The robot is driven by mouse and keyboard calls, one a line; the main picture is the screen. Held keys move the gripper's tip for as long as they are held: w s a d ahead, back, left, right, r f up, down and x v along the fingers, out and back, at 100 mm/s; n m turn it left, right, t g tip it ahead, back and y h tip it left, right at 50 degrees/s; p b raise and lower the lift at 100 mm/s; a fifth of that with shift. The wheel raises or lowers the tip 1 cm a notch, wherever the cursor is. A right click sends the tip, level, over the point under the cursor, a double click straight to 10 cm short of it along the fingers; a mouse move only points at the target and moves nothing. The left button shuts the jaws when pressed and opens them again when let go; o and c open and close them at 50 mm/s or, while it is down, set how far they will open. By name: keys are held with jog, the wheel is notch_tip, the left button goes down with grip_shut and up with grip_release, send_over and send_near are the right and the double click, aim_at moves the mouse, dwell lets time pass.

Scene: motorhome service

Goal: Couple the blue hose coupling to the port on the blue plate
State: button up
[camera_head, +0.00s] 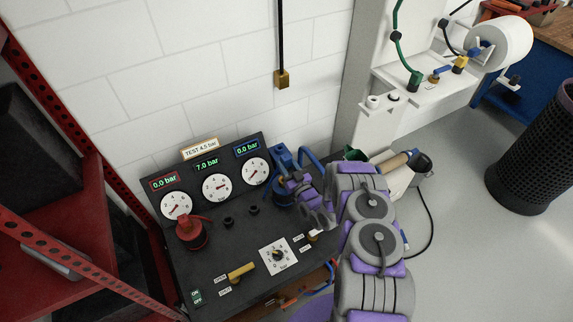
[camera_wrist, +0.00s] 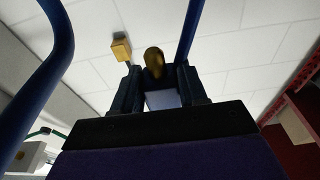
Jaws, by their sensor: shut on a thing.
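My gripper (camera_head: 284,163) is at the upper right of the dark test panel, beside the 0.0 bar gauge with the blue-framed display. It is shut on the blue hose coupling, which is mostly hidden by the fingers and wrist. In the wrist view, my gripper's two dark fingers (camera_wrist: 160,88) stand either side of a brass-coloured rounded piece. The blue hose (camera_head: 312,158) loops just right of my gripper, and lengths of it also cross the wrist view (camera_wrist: 52,60). A blue round part (camera_head: 283,195) shows below my gripper; I cannot tell whether the coupling touches a port.
A red coupling (camera_head: 191,232) sits on the panel's left. A yellow lever (camera_head: 241,271) and a dial knob (camera_head: 277,256) are lower on the panel (camera_head: 217,258). A red shelf (camera_head: 50,200) stands left. A brass-ended black pipe (camera_head: 282,79) hangs on the wall above.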

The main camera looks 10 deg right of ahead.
jog(key=shift+a+f, duration=0.2)
jog(key=shift+a, duration=0.35)
jog(key=f, duration=0.1)
jog(key=f+b, duration=0.1)
jog(key=f, duration=0.1)
jog(key=shift+d+f+b, duration=0.25)
jog(key=shift+f+b, duration=0.15)
jog(key=shift+d+f, duration=0.1)
jog(key=shift+f, duration=0.25)
jog(key=shift+a+f, duration=0.25)
jog(key=shift+f, duration=0.2)
jog(key=shift+a, duration=0.35)
jog(key=shift+s+d, duration=0.1)
jog(key=shift+d, duration=0.3)
